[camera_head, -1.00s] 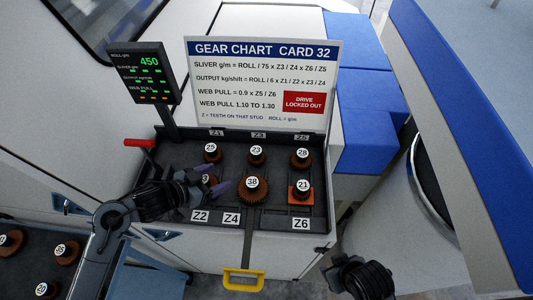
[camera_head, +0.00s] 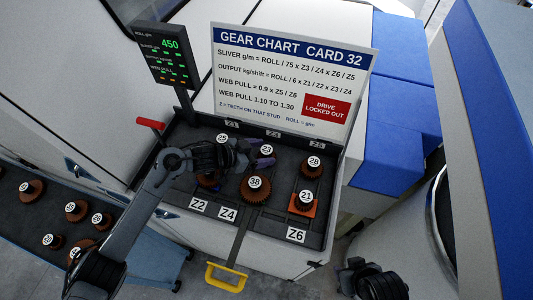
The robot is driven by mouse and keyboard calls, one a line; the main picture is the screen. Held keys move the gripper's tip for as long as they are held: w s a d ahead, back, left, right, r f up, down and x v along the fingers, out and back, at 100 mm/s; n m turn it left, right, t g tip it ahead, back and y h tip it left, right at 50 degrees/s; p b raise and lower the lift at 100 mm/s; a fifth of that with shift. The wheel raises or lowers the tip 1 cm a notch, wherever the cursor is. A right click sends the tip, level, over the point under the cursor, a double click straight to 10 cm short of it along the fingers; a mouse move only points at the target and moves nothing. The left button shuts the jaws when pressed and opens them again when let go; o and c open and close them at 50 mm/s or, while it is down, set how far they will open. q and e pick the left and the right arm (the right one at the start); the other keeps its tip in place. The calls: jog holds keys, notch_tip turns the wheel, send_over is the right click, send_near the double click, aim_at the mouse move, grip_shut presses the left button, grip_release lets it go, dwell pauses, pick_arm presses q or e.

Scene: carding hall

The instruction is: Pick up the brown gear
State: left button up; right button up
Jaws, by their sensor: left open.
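Several brown gears with numbered white caps sit on the studs of the dark gear tray (camera_head: 262,222). Gear 38 (camera_head: 257,194) is the large one in the front middle. Gear 28 (camera_head: 311,170) is behind right, and gear 21 (camera_head: 304,201) stands on an orange plate at front right. My left gripper (camera_head: 262,160) is open, its purple fingers close by gear 23 (camera_head: 267,149) at Z3; whether they touch it I cannot tell. My right gripper's fingers do not show.
The gear chart card (camera_head: 290,80) stands upright behind the tray. A display (camera_head: 167,55) on a post and a red lever (camera_head: 150,123) are at its left. A yellow handle (camera_head: 225,278) is in front. More brown gears (camera_head: 76,211) lie on a lower-left tray.

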aim_at(271, 150)
pick_arm(q)
jog(key=shift+w+p+x, duration=0.2)
jog(key=shift+p+x, duration=0.15)
jog(key=shift+x, duration=1.95)
jog(key=shift+a, duration=0.15)
jog(key=c, duration=1.2)
